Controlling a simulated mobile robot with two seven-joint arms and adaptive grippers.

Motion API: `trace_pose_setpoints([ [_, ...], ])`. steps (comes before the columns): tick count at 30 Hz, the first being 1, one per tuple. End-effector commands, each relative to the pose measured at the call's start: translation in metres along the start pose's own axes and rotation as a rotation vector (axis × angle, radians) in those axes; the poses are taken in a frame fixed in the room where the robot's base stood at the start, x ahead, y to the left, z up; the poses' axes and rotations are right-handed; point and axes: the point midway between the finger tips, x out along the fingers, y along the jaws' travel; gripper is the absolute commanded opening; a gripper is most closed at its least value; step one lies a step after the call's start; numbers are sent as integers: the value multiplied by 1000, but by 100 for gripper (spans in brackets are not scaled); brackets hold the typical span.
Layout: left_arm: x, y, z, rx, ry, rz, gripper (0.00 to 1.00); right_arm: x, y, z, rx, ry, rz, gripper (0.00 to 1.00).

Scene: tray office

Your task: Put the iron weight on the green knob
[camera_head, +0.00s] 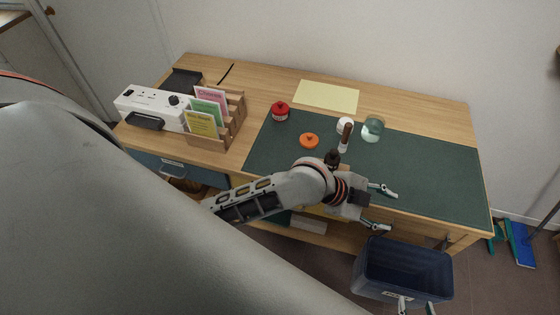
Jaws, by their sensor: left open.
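A small dark, rounded object (332,157) stands on the green desk mat, just behind my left forearm. It may be the iron weight, but its lower part is hidden and I cannot be sure. I cannot make out a green knob. An orange disc with a small knob (309,140) lies on the mat, left of the dark object. My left gripper (383,209) is open and empty above the mat's front edge, right of the dark object. My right gripper (416,306) is low at the bottom edge, partly cut off, its fingers apart in front of the blue bin.
A red jar (280,112), white container (345,125), brown-handled tool (346,135) and glass jar (372,130) stand on the desk. A wooden card rack (232,124) and white device (150,107) are at left. The mat's right side (440,170) is clear. A blue bin (404,258) stands in front.

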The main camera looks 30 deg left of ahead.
Motion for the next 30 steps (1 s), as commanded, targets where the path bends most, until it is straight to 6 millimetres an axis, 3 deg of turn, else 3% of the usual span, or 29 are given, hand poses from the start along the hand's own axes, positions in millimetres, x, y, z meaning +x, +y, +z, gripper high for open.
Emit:
trace_pose_setpoints([
  [3,-8,16,44,-240,-31,-119,47,0,0,0,0,0,0,40],
  [8,-32,39,108,-493,-84,-278,47,0,0,0,0,0,1,40],
  [16,-98,99,203,-761,-181,-499,47,0,1,0,0,0,2,40],
  [22,-130,127,232,-827,-217,-574,47,0,2,0,0,0,3,40],
  [30,-134,129,236,-833,-219,-583,47,0,2,0,0,0,3,40],
])
